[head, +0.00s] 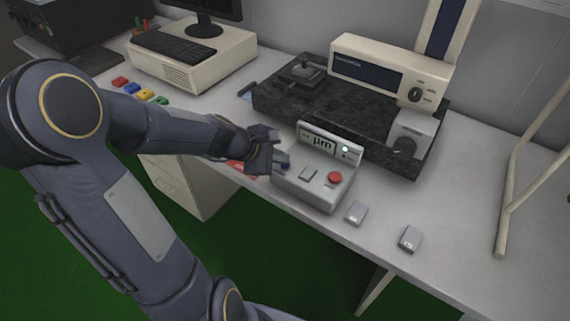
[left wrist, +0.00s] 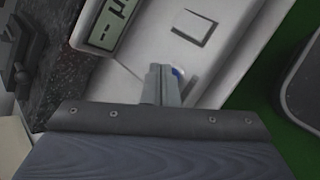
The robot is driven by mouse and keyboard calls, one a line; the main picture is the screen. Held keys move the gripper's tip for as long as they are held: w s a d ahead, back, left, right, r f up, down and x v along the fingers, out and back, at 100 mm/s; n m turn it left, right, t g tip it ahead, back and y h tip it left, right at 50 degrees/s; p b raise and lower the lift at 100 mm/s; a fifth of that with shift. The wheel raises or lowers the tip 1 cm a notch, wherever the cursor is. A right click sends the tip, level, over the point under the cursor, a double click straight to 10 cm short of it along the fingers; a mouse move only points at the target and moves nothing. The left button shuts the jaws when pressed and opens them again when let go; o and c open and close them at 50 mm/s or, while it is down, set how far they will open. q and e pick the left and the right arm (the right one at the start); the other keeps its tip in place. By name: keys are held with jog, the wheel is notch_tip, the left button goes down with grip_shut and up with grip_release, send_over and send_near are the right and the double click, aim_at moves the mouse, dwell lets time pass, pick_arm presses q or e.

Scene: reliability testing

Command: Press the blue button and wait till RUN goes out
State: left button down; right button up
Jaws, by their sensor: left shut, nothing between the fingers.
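The control box (head: 308,194) stands at the front edge of the bench, with a small display (head: 321,143) reading "µm". A lamp (head: 345,149) right of the display glows pale green; its lettering is too small to read. My left gripper (head: 282,163) is shut and empty, its fingertips at the left end of the box's top. In the left wrist view, the closed fingers (left wrist: 160,78) cover most of the blue button (left wrist: 178,72); only a blue sliver shows beside the tips. I cannot tell whether they touch or press it. My right gripper is out of view.
A grey square key (head: 308,174) and a red button (head: 334,178) sit on the box. A dark stone slab (head: 275,100) with an instrument is behind it. Two small grey blocks (head: 356,213) (head: 409,239) lie to the right. The bench front right is mostly clear.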

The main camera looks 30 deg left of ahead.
pick_arm(q)
jog(key=shift+f, duration=0.3)
jog(key=shift+r, duration=0.1)
dwell(0.3)
jog(key=shift+r+p, duration=0.55)
jog(key=shift+r, duration=0.2)
